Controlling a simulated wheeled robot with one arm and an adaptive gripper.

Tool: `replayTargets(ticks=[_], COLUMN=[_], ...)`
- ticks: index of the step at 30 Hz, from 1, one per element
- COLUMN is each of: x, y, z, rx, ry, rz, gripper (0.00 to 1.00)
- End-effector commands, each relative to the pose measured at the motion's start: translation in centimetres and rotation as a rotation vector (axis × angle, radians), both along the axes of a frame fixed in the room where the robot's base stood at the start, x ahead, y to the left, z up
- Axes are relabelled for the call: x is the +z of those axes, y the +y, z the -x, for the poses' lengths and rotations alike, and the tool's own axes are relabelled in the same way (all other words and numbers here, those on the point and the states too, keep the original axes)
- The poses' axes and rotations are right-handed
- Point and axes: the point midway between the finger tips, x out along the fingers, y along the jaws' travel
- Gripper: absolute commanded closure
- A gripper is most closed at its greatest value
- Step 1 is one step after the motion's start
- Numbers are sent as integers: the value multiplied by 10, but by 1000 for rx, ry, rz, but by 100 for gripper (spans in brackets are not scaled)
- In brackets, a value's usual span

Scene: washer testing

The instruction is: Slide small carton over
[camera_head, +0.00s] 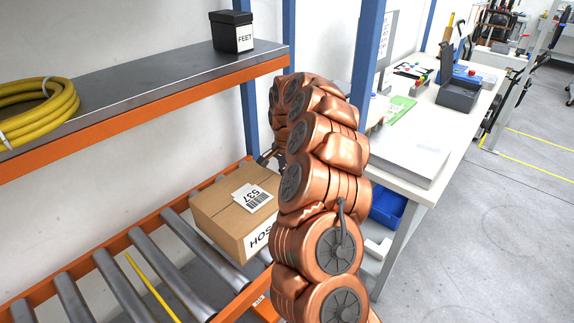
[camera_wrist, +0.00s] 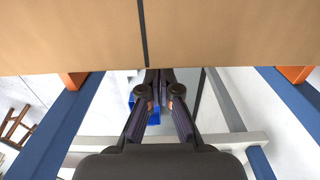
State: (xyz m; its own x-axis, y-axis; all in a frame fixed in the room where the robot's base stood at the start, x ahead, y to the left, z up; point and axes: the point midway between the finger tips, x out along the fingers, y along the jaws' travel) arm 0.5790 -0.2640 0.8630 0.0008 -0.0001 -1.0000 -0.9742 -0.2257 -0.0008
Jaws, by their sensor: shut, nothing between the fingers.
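The small carton (camera_head: 222,210) is a brown cardboard box on the roller conveyor in the head view. It has a white 537 barcode label on top and a partly hidden label on its front side. My copper-coloured arm covers its right end. In the wrist view a brown face of the carton (camera_wrist: 220,35) with a dark vertical line fills the top. My gripper (camera_wrist: 158,76) is shut and empty, its fingertips at the carton's lower edge in that view. I cannot tell if they touch it. In the head view only a small dark part of the gripper shows behind the carton.
The roller conveyor (camera_head: 113,272) has free rollers left of the carton. An orange-edged shelf (camera_head: 150,85) above holds a yellow hose (camera_head: 40,108) and a black FEET box (camera_head: 232,33). Blue posts (camera_head: 367,55) and a white workbench (camera_head: 425,190) stand near my arm.

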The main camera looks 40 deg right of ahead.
Motion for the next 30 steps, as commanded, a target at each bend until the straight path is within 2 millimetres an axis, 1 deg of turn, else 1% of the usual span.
replayTargets(ticks=[3, 9, 14, 25, 28, 30], x=[2, 1, 1, 0, -2, -3], y=[13, 25, 30, 31, 39, 48], z=[4, 7, 8, 7, 8, 9], rx=[4, 2, 1, 1, 4, 4], ry=[3, 3, 2, 1, 0, -1], rz=[-2, -1, -1, -1, -1, -2], gripper=[100, 100, 100, 100, 100, 100])
